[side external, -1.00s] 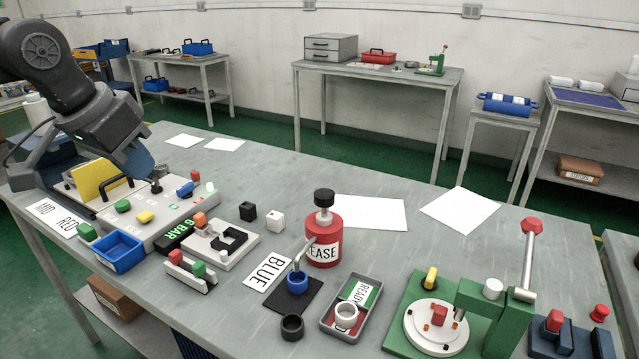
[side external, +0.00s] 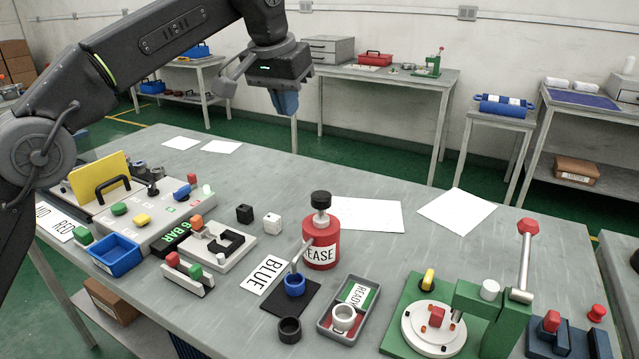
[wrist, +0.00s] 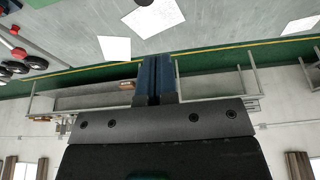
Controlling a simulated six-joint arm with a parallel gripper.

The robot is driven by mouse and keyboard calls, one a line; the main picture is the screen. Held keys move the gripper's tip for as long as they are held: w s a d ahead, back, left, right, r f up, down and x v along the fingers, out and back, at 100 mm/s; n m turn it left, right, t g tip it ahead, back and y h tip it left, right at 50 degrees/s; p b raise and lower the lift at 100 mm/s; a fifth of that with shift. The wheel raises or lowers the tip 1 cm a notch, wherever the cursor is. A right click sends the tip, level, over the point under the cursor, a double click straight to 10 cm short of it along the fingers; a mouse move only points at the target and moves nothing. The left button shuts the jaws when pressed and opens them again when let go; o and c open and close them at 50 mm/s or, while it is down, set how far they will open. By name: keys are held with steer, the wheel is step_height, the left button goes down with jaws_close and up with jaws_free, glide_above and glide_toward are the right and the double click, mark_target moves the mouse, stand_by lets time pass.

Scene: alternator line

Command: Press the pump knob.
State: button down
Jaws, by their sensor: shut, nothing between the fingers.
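The pump is a red can (side external: 322,243) labelled with text ending "EASE", standing upright on the grey table. Its black pump knob (side external: 321,199) sits on a short stem on top, and its spout points down over a blue ring (side external: 295,284) on a black mat (side external: 283,300). My gripper (side external: 287,112) hangs pointing down, high above the table's back edge, up and to the left of the knob and apart from it. In the wrist view its blue fingers (wrist: 155,78) are together with nothing between them.
A grey tray (side external: 338,333) with a white ring and a READY card stands right of the mat. A green press (side external: 462,312) stands at the front right.

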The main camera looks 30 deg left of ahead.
steer(key=shift+w+d+f, duration=0.45)
steer(key=shift+d+f, duration=0.1)
steer(key=shift+f, duration=0.15)
steer(key=shift+w+d+f, duration=0.45)
steer(key=shift+d+f, duration=0.05)
steer(key=shift+f, duration=0.15)
steer(key=shift+w+d+f, duration=0.45)
steer(key=shift+d+f, duration=0.1)
steer(key=shift+f, duration=0.15)
steer(key=shift+f, duration=0.15)
glide_toward(322, 195)
steer(key=x, duration=0.5)
steer(key=shift+w+f, duration=0.25)
steer(key=shift+w, duration=0.05)
steer(key=shift+f, duration=0.6)
